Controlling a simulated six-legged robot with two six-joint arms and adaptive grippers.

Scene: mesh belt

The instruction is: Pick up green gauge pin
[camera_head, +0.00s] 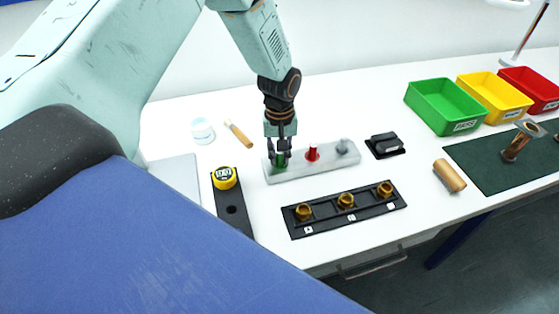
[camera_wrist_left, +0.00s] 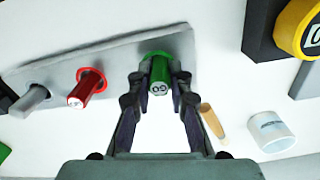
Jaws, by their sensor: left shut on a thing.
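The green gauge pin (camera_head: 280,158) stands at the left end of a light grey block (camera_head: 313,170). In the left wrist view the green pin (camera_wrist_left: 160,76) shows a marked, pale end face between the two fingers. My left gripper (camera_head: 279,150) comes down from above and is shut on the green pin. It also shows in the left wrist view (camera_wrist_left: 158,98), with a finger on each side of the pin. The pin's base still meets the grey block (camera_wrist_left: 110,62). My right gripper is not in these views.
A red pin (camera_head: 312,152) and a grey pin (camera_head: 343,147) stand in the same block. A black fixture with brass rings (camera_head: 346,201) lies in front. A yellow dial gauge (camera_head: 225,177) is at left. Green, yellow and red bins (camera_head: 447,107) stand at back right.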

